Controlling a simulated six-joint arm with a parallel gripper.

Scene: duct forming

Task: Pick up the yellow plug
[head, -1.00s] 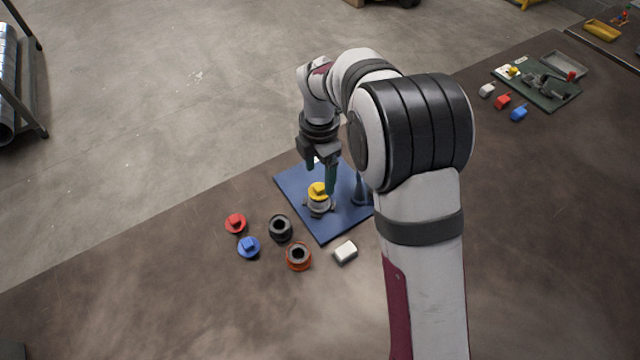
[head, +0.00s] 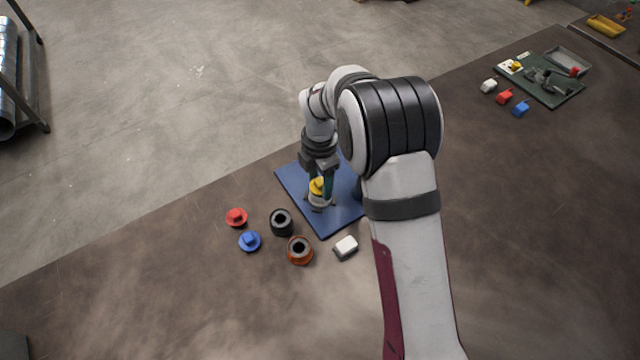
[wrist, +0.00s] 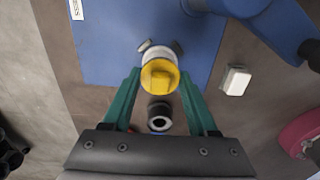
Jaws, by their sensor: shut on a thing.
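The yellow plug (head: 318,186) sits on top of a grey-white cylindrical fitting (head: 319,201) on the blue board. In the wrist view the yellow plug (wrist: 160,76) shows from above, between the tips of my green fingers. My gripper (head: 321,186) points down at the plug and is shut on it. In the wrist view my gripper (wrist: 160,80) has one finger on each side of the plug. The plug appears still seated on the fitting; any gap under it is too small to tell.
The blue board (head: 292,184) lies near the table's far edge. A red plug (head: 236,217), blue plug (head: 249,241), black ring (head: 281,222), orange ring (head: 300,250) and white block (head: 346,247) lie in front. A green board (head: 560,97) is at far right. The front left table is clear.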

